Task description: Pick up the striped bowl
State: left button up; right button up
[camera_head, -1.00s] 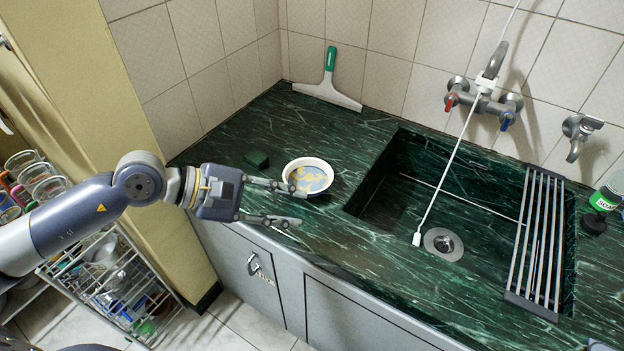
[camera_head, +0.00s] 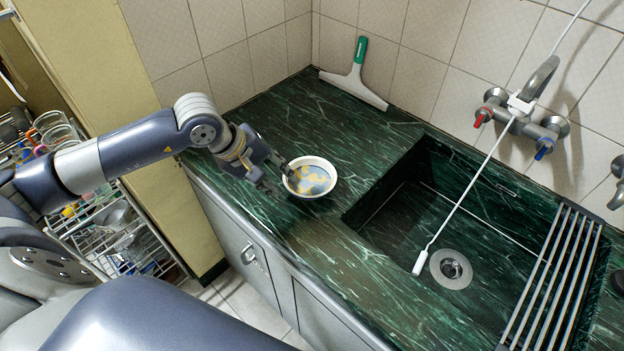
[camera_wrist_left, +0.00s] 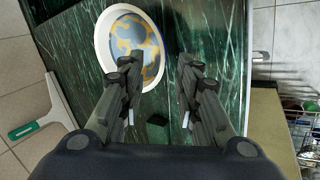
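The striped bowl (camera_head: 312,180) is a shallow white-rimmed bowl with a blue-grey and yellow patterned inside. It stands upright on the green marble counter, left of the sink. My left gripper (camera_head: 277,179) is open and empty at the bowl's left side, with one finger close to the rim. In the left wrist view the bowl (camera_wrist_left: 133,43) lies ahead and left, and the left finger overlaps its near rim. I cannot tell whether a finger touches the bowl. My right gripper is not in view.
A sink (camera_head: 405,215) with a metal rack (camera_head: 550,275) lies right of the bowl. A green-handled squeegee (camera_head: 357,82) leans at the back wall. The counter (camera_head: 300,115) behind the bowl is clear.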

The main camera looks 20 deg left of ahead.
aim_at(291, 188)
pick_arm(q)
jog(key=shift+w+d+f, duration=0.3)
jog(key=shift+f, duration=0.3)
jog(key=shift+w+d+f+p, duration=0.15)
jog(key=shift+d+f+p, duration=0.1)
jog(key=shift+p, duration=0.1)
jog(key=p+x, duration=0.1)
jog(key=x, duration=0.2)
jog(key=shift+f, duration=0.25)
jog(key=shift+w+d+f, duration=0.1)
jog(key=shift+w+f, duration=0.15)
jog(key=shift+f, duration=0.2)
grip_shut()
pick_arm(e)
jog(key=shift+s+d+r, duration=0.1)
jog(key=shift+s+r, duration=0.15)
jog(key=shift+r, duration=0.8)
